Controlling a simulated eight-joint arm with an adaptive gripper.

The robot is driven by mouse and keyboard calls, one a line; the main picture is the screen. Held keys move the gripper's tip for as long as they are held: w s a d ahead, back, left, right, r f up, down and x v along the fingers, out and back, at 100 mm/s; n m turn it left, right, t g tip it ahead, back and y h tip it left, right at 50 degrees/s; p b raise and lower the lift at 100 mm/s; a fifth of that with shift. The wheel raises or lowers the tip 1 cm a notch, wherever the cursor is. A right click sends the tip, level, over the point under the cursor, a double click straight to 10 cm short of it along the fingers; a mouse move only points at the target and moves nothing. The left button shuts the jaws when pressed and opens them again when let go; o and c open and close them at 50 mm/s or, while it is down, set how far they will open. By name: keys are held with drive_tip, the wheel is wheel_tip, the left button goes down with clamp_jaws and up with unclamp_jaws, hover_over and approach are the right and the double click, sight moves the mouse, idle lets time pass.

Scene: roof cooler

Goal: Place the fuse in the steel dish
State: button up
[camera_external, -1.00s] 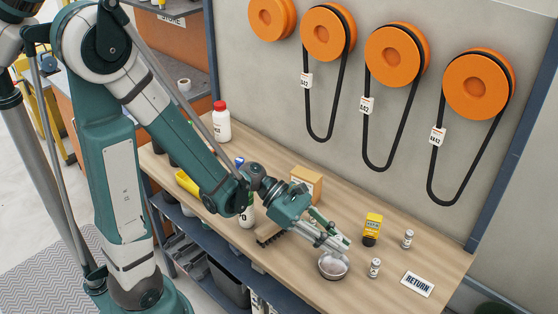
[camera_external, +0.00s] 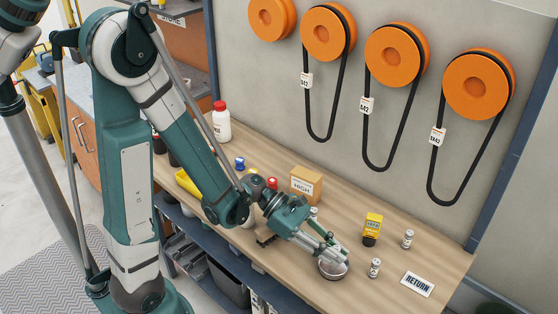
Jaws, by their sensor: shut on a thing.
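The steel dish (camera_external: 333,271) is a small round bowl near the front edge of the bench. My gripper (camera_external: 334,251) points down and right, its fingertips right over the dish, at or just above its rim. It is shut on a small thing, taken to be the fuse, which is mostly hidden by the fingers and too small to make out. I cannot tell whether it touches the dish. Two small, pale labelled cylinders that look like fuses stand to the right: one close by the dish (camera_external: 375,268), one farther back (camera_external: 408,239).
A yellow-and-black box (camera_external: 372,229) stands behind the dish. A white RETURN card (camera_external: 417,284) lies at right. A cardboard box (camera_external: 306,184), a red-capped white bottle (camera_external: 221,122) and small coloured-capped items stand farther left. Belts on orange pulleys (camera_external: 397,54) hang on the wall.

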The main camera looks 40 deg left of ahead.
drive_tip(key=shift+f+b, duration=0.3)
drive_tip(key=shift+f, duration=0.9)
drive_tip(key=shift+f, duration=0.1)
drive_tip(key=o, duration=0.5)
drive_tip(key=shift+c, duration=0.2)
drive_tip(key=shift+o, duration=0.8)
drive_tip(key=shift+r, duration=0.2)
drive_tip(key=shift+p+v, duration=0.7)
drive_tip(key=shift+v, duration=1.95)
wheel_tip(320, 180, up, 7)
drive_tip(key=p, duration=0.2)
drive_tip(key=shift+f, duration=0.15)
